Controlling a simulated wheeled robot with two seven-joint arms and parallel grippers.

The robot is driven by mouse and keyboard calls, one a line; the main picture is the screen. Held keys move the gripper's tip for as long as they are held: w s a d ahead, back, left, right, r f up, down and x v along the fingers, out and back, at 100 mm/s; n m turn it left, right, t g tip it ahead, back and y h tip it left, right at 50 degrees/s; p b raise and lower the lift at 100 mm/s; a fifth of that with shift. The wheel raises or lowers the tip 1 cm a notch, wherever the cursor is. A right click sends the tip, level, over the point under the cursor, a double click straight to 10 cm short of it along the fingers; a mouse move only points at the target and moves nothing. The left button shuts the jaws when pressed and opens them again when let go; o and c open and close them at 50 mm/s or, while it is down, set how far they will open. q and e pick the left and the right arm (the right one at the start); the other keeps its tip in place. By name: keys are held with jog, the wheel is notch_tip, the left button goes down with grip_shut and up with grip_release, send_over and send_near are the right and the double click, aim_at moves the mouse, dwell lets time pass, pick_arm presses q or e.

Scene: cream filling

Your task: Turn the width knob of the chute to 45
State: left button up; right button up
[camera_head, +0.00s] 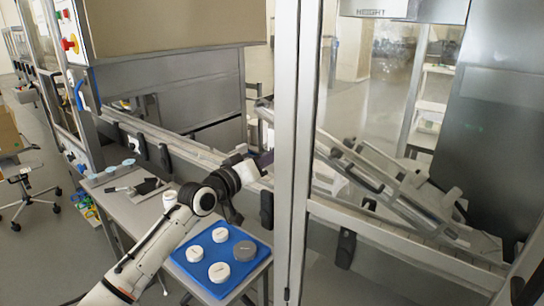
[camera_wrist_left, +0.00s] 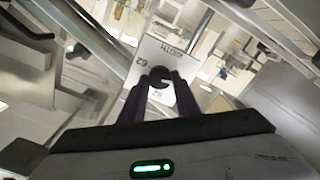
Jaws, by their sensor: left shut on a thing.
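The width knob (camera_wrist_left: 160,75) is dark and round, on a white plate (camera_wrist_left: 152,53) with tilted lettering and small numbers, in the left wrist view. My left gripper (camera_wrist_left: 160,80) has its two dark fingers at the knob, one on each side, and is shut on it. The fingers hide part of the knob, and I cannot read its setting. In the head view my left arm reaches up from the lower left, and the left gripper (camera_head: 263,159) is at the conveyor rail just left of the upright frame post. The knob is hidden there. My right gripper is not in view.
A blue tray (camera_head: 262,262) with three white round pieces and one grey lies on the side table (camera_head: 122,208) below my arm. A metal post (camera_head: 296,150) stands right beside the gripper. A slanted chute (camera_head: 400,205) lies behind the glass at right.

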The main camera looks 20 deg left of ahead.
pick_arm(q)
jog(key=shift+f, duration=0.1)
jog(key=o, duration=1)
jog(key=shift+o, duration=0.2)
jog(key=shift+s, duration=0.1)
jog(key=b+v, duration=0.1)
jog(key=v, duration=0.9)
jog(key=shift+s, duration=0.15)
